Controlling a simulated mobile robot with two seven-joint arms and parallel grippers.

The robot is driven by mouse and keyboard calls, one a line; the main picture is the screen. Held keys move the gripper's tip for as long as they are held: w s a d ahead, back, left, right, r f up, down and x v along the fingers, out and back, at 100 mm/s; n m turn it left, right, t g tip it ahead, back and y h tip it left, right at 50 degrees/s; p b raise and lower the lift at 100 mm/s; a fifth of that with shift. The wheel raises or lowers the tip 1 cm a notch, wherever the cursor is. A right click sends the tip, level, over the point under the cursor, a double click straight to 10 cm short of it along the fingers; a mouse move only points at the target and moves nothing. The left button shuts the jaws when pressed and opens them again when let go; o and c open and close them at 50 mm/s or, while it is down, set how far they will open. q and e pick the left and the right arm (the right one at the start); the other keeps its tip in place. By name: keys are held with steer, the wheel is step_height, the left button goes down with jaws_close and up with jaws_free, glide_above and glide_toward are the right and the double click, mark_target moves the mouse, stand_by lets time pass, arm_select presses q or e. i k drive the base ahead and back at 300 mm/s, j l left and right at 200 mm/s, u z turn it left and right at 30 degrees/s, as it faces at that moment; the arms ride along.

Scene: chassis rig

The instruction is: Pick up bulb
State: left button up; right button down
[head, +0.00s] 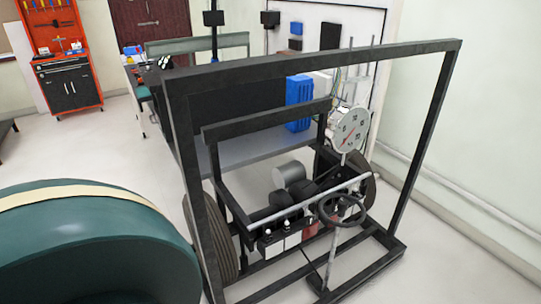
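I cannot clearly make out a bulb in the head view. Small pale knobs (267,229) stand on white boxes in the lower middle of the black chassis rig (178,130); they are too small to tell what they are. The rig is a tall open frame with a steering wheel (341,208), a round dial gauge (349,130) and a grey cylinder (290,175). Neither of my grippers shows in this view.
A large rounded teal object (100,255) with a cream band fills the lower left. Tyres (222,235) flank the rig's lower frame. A table (230,150) stands behind it with a blue crate (299,92). A red tool cabinet (70,85) is far left. Open floor lies between.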

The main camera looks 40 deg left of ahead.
mark_target(286, 225)
steer(key=i+l+u, duration=0.15)
steer(key=u, duration=0.25)
steer(key=i+l+u, duration=0.35)
steer(key=l+u, duration=0.15)
steer(key=u, duration=0.25)
steer(key=i+l+u, duration=0.2)
steer(key=l+u, duration=0.2)
steer(key=l, duration=0.25)
steer(key=i+l+u, duration=0.2)
steer(key=l, duration=0.15)
steer(key=k, duration=0.1)
